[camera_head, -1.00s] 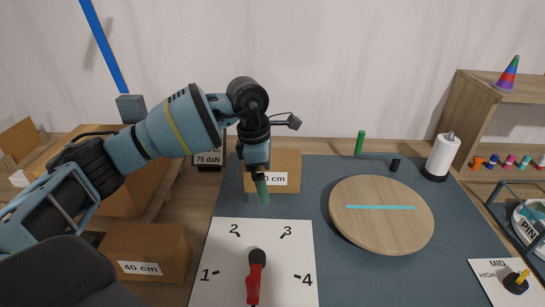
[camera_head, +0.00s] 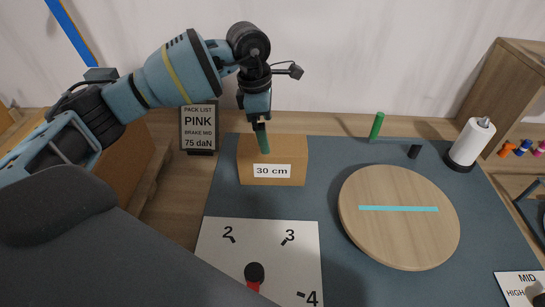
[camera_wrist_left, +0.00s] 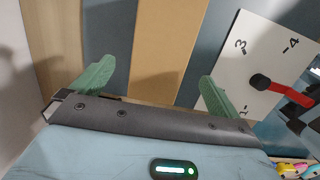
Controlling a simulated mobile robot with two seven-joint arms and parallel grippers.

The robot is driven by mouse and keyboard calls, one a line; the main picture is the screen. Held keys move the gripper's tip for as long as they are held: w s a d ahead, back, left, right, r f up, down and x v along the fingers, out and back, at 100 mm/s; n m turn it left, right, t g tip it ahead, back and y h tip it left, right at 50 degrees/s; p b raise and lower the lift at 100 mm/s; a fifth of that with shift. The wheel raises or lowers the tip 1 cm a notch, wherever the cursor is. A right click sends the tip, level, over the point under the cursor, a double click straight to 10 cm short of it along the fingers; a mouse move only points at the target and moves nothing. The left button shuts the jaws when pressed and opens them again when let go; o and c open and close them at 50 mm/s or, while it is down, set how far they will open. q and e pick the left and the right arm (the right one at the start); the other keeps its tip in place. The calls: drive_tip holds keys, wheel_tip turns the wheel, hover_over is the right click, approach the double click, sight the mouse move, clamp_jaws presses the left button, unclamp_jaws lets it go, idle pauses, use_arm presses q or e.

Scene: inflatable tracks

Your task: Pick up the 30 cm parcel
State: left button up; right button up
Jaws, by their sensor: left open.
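The 30 cm parcel (camera_head: 291,150) is a brown box with a white "30 cm" label, standing at the back left of the dark mat. My left gripper (camera_head: 262,143) points down over it, and its green finger overlaps the box's top and front in the head view. In the left wrist view the gripper's two green fingers (camera_wrist_left: 157,88) are wide apart, with the brown parcel (camera_wrist_left: 172,45) between and beyond them. Nothing is held, and I cannot tell whether a finger touches the box. My right gripper is not in view.
A white dial board (camera_head: 215,243) with a red-handled lever is in front of the parcel. A round wooden disc (camera_head: 400,240) lies to the right. A pack list sign (camera_head: 198,127) stands at left. A green post (camera_head: 376,126) and white roll (camera_head: 470,143) stand at the back.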

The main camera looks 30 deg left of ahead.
sight(273, 144)
use_arm(q)
wheel_tip(273, 144, down, 2)
drive_tip(key=shift+w+d+f, duration=0.1)
drive_tip(key=shift+w, duration=0.05)
drive_tip(key=shift+w+d+f+p, duration=0.1)
drive_tip(key=shift+d+f, duration=0.1)
drive_tip(key=shift+f, duration=0.6)
drive_tip(key=shift+w+d+f+p, duration=0.1)
drive_tip(key=shift+d+f, duration=0.1)
drive_tip(key=shift+f, duration=0.65)
drive_tip(key=shift+d+f+p, duration=0.1)
drive_tip(key=shift+d+f, duration=0.1)
drive_tip(key=shift+f, duration=0.6)
drive_tip(key=c, duration=1.4)
drive_tip(key=shift+r, duration=0.1)
drive_tip(key=shift+c, duration=0.4)
drive_tip(key=shift+w+r, duration=0.1)
drive_tip(key=shift+r, duration=0.25)
drive_tip(key=r, duration=0.1)
drive_tip(key=s+r, duration=0.1)
drive_tip(key=shift+r, duration=0.4)
drive_tip(key=s+r, duration=0.1)
drive_tip(key=s, duration=1.4)
drive_tip(key=shift+a+r+b, duration=0.2)
drive_tip(key=shift+a+b, duration=0.05)
drive_tip(key=shift+b, duration=0.1)
